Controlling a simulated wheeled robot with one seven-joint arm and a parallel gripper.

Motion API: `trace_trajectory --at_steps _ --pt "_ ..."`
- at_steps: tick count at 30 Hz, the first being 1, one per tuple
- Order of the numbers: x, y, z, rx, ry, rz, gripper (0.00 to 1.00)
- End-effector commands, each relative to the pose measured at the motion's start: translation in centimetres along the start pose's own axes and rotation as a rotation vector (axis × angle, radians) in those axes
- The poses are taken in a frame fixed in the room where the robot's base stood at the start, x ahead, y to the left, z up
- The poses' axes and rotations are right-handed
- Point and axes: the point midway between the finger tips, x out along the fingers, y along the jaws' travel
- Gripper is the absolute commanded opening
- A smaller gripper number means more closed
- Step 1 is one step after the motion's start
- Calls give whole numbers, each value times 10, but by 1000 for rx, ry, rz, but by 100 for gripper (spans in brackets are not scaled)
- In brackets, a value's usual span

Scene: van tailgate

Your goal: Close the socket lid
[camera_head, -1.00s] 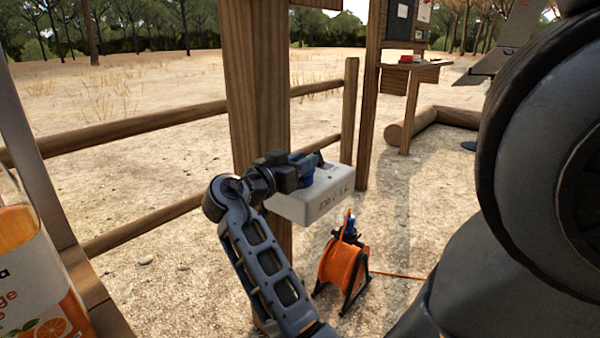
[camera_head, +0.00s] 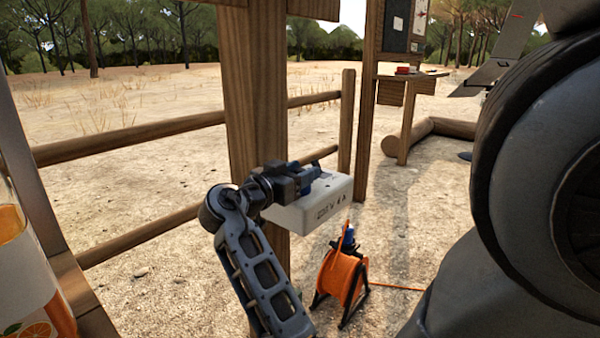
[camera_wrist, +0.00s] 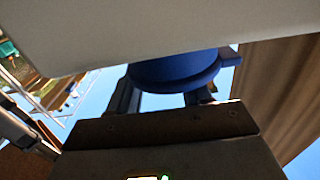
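The socket box (camera_head: 318,210) is a pale grey box with dark markings on its front, at the wooden post in the head view. Its underside or side (camera_wrist: 110,30) fills the top of the wrist view. The blue round lid (camera_wrist: 175,72) has a small tab at its right and shows beyond my fingers in the wrist view. In the head view my gripper (camera_head: 300,174) is at the top of the box, beside a bit of blue. In the wrist view my two fingers (camera_wrist: 162,100) are apart with sky between them. Whether they touch the lid is hidden.
A thick wooden post (camera_head: 255,110) stands right behind my gripper, with fence rails (camera_head: 130,135) to the left. An orange cable reel (camera_head: 342,275) stands on the ground below the box. A bottle (camera_head: 25,270) is at the left edge.

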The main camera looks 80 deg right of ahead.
Motion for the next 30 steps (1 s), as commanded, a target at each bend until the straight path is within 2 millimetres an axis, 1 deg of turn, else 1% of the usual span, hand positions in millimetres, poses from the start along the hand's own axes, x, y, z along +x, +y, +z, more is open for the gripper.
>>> trace_trajectory --at_steps 5,8,11,18,21,25,30 --pt "-1 0 0 0 0 0 49" --pt "-7 0 -1 -1 0 -1 49" --pt "-21 -1 -1 -1 0 -4 49" --pt "-60 -1 -1 -1 0 -4 49" --pt "-71 0 -1 -1 0 -2 49" --pt "-77 0 0 0 0 -1 49" --pt "-78 0 0 0 0 1 49"
